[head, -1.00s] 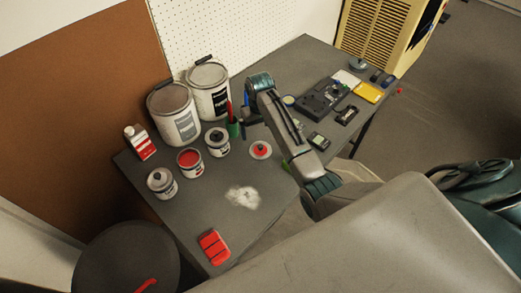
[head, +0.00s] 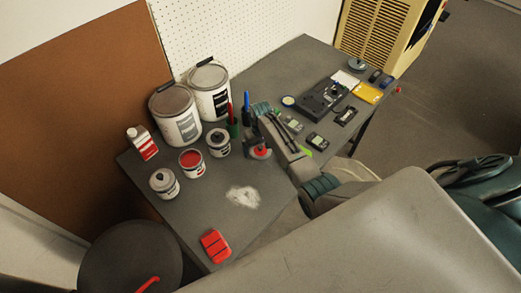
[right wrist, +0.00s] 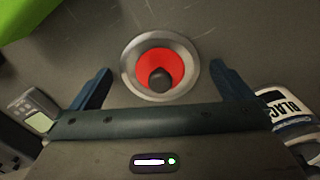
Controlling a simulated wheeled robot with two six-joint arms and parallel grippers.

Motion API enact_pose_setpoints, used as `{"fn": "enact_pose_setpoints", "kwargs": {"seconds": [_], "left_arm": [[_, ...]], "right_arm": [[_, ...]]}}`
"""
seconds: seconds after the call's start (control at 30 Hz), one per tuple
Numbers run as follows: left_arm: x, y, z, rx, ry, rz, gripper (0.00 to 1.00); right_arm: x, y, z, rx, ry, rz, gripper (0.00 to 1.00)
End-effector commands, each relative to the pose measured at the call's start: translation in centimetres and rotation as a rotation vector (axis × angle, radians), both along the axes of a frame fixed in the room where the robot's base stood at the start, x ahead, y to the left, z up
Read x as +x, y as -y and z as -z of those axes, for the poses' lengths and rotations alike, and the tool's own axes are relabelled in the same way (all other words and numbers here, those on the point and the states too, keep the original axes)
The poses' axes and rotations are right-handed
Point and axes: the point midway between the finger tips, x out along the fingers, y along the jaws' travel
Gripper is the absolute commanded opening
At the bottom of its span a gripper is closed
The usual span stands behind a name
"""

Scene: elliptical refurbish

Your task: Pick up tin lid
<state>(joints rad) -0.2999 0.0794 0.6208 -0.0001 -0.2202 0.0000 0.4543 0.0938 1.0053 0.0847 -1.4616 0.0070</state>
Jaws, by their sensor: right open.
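The tin lid (head: 259,154) lies on the grey table, partly hidden by my right gripper in the head view. In the right wrist view the tin lid (right wrist: 143,62) is a round grey metal ring with a red centre and a dark knob. My right gripper (right wrist: 163,71) is open. Its two blue fingers stand apart on either side of the lid, and nothing is held. In the head view my right gripper (head: 260,138) is right over the lid. Whether its fingers touch the table cannot be told. My left gripper is not in view.
A small can (head: 217,143) with a black label (right wrist: 285,105) stands close beside the lid. An open red paint tin (head: 192,163) and two large paint cans (head: 175,118) stand further left. Meters (head: 317,141) lie to the right.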

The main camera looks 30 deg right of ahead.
Motion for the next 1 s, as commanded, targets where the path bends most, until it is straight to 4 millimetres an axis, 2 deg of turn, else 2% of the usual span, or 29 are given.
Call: {"fn": "enact_pose_setpoints", "kwargs": {"seconds": [0.07, 0.1, 0.3, 0.73, 0.87, 1.0], "left_arm": [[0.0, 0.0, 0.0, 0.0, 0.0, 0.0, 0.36], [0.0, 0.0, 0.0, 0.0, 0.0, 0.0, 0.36], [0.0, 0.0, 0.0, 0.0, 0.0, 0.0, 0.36], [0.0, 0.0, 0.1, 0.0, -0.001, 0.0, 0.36], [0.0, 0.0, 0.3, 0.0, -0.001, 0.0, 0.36], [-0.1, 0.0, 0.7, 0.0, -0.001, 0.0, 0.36]], "right_arm": [[0.0, 0.0, 0.0, 0.0, 0.0, 0.0, 1.0], [0.0, 0.0, 0.0, 0.0, 0.0, 0.0, 0.96], [0.0, 0.0, 0.0, 0.0, 0.0, 0.0, 0.57], [0.1, 0.0, -0.4, 0.0, 0.001, 0.0, 0.57], [0.1, 0.0, -1.5, 0.0, 0.003, 0.0, 0.57], [0.2, 0.0, -3.5, 0.0, 0.005, -0.001, 0.57]]}}
